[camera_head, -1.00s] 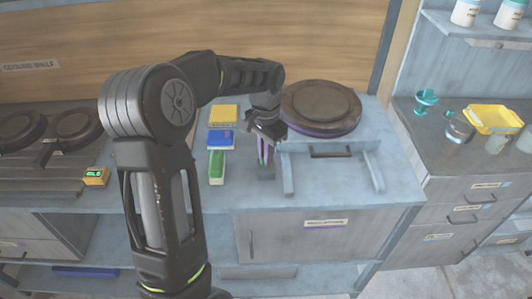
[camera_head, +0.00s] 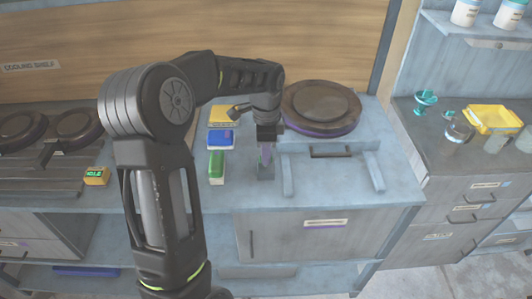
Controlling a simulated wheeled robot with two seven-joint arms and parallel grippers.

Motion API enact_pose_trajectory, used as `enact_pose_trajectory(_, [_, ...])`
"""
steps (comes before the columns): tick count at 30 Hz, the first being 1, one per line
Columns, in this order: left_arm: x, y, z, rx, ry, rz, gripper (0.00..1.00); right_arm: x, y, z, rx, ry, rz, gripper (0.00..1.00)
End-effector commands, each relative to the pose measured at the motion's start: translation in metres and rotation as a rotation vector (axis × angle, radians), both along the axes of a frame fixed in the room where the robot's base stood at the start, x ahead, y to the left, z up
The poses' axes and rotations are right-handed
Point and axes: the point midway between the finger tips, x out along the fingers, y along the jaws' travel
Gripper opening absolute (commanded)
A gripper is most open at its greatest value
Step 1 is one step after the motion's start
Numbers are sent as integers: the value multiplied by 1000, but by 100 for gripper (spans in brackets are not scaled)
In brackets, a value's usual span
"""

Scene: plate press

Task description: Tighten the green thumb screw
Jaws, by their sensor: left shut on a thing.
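My left gripper (camera_head: 267,138) points down at the counter in front of the round press plate. The dark round plate (camera_head: 321,104) with a purple rim sits behind and right. My right gripper is not in view.
A blue block (camera_head: 221,138) and a yellow block (camera_head: 222,116) lie behind the green one. A dark handle (camera_head: 331,152) and a grey rail (camera_head: 373,172) are right of the gripper.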

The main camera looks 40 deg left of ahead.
Motion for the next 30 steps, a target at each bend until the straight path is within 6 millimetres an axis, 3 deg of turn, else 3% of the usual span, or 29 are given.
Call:
enact_pose_trajectory(12, [1, 0, 1, 1, -5, -14, 0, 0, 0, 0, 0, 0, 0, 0])
enact_pose_trajectory(13, [1, 0, 1, 1, -5, -14, 12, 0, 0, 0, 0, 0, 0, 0])
enact_pose_trajectory(20, [1, 0, 1, 1, -3, -13, 31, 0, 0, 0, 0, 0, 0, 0])
enact_pose_trajectory(30, [0, 0, 3, 1, -1, -12, 32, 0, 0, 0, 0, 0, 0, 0])
